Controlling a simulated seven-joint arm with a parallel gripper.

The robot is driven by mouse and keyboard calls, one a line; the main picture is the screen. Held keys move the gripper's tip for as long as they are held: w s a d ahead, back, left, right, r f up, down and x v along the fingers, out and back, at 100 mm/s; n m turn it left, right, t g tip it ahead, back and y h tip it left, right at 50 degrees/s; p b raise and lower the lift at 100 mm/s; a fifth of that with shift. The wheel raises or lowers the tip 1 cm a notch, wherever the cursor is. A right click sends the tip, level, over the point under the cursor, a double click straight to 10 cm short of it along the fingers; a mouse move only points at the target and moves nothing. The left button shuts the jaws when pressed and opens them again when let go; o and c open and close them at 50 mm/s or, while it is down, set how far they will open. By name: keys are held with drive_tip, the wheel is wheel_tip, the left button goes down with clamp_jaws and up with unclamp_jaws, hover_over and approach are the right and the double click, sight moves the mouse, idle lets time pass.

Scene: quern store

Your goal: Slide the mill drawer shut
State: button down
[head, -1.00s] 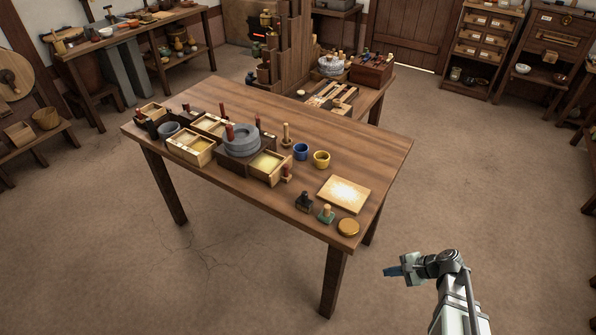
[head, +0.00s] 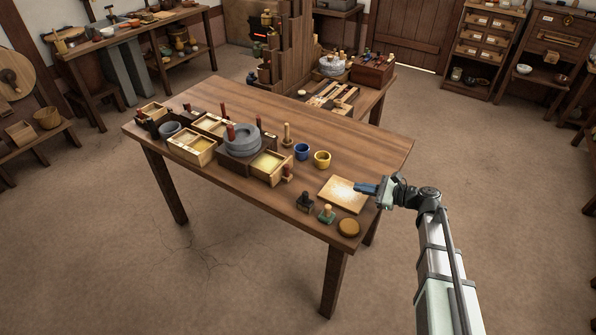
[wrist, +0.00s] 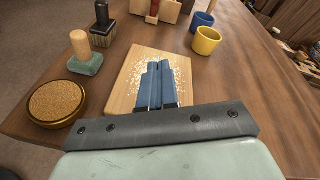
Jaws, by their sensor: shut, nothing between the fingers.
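The mill (head: 241,140) has round grey stones on a dark base and stands toward the left of the table. Its drawer (head: 270,164), pale wood with yellowish meal inside, sticks out from the base toward the right front. A dark red knob (head: 287,171) is at its front. The drawer front (wrist: 142,6) shows only partly at the top edge of the wrist view. My gripper (head: 357,187) is to the right of the drawer, apart from it, above the pale board. Its blue fingers (wrist: 156,68) are together with nothing between them.
The meal-dusted board (wrist: 127,82) is under my fingers. A blue cup (head: 302,152) and yellow cup (head: 321,159) stand behind, to the drawer's right. Two stampers (head: 304,202) (head: 326,214) and a round brass-rimmed disc (head: 348,228) are near the front edge. Several open boxes (head: 191,149) surround the mill's left.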

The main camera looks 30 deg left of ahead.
drive_tip(key=a+m, duration=0.1)
drive_tip(key=a, duration=0.2)
drive_tip(key=a+m+g+y, duration=0.1)
drive_tip(key=a, duration=0.2)
drive_tip(key=s+a+m, duration=0.1)
drive_tip(key=a, duration=0.2)
drive_tip(key=shift+m+g+y, duration=0.3)
drive_tip(key=a, duration=0.4)
drive_tip(key=s+a, duration=0.1)
drive_tip(key=a, duration=0.4)
drive_tip(key=s+a+f, duration=0.1)
drive_tip(key=a, duration=0.3)
drive_tip(key=shift+s+a, duration=0.1)
drive_tip(key=shift+a, duration=0.05)
